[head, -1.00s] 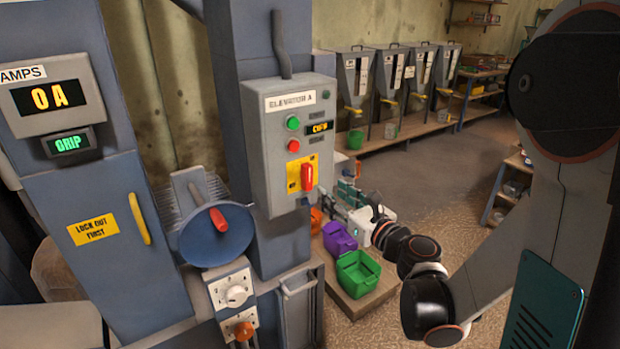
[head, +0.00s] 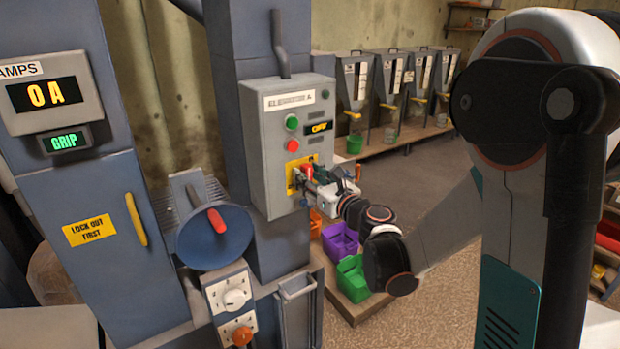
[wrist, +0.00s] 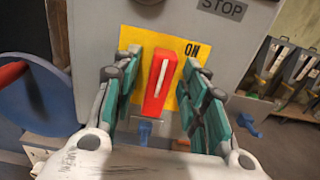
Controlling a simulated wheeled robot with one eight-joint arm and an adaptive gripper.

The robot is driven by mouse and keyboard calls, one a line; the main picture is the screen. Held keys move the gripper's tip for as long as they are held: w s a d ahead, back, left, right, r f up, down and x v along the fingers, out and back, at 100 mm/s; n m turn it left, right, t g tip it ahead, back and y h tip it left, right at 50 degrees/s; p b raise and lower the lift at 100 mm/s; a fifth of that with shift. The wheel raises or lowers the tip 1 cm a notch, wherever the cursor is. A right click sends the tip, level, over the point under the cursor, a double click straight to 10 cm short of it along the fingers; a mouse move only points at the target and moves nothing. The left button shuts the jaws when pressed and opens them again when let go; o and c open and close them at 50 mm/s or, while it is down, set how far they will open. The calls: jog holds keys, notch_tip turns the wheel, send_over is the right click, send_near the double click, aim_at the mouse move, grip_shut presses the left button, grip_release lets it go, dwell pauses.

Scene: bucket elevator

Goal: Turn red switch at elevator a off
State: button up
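The red switch (wrist: 160,84) is a lever on a yellow plate (wrist: 131,38) on the grey box labelled Elevator A (head: 262,160). In the wrist view the lever stands nearly upright, with "ON" printed at the plate's upper right. My gripper (wrist: 162,60) is open, one teal-padded finger on each side of the lever. Gaps show between the fingers and the lever. In the head view my gripper (head: 314,183) is at the box front and covers much of the lever. The plate's lower part is partly hidden in the wrist view.
Above the switch are a green button (head: 291,122), a red button (head: 292,146) and a small display (head: 319,127) that seems to read OFF. A blue round disc with a red handle (head: 216,221) is to the left. Purple (head: 340,240) and green (head: 352,279) bins stand below.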

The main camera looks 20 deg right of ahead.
grip_shut()
jog(key=shift+n, duration=0.4)
jog(key=n, duration=0.1)
jog(key=n+b, duration=0.1)
jog(key=n, duration=0.1)
jog(key=shift+s+a+n, duration=0.1)
jog(key=shift+a+n, duration=0.1)
jog(key=shift+n, duration=0.1)
jog(key=n, duration=0.4)
jog(key=n+b, duration=0.1)
jog(key=n, duration=0.4)
jog(key=f+n, duration=0.1)
jog(key=n, duration=0.3)
jog(key=shift+s+a+b, duration=0.15)
jog(key=shift+a+b, duration=0.2)
jog(key=shift+b, duration=0.05)
jog(key=shift+f+n, duration=0.1)
jog(key=shift+n, duration=0.3)
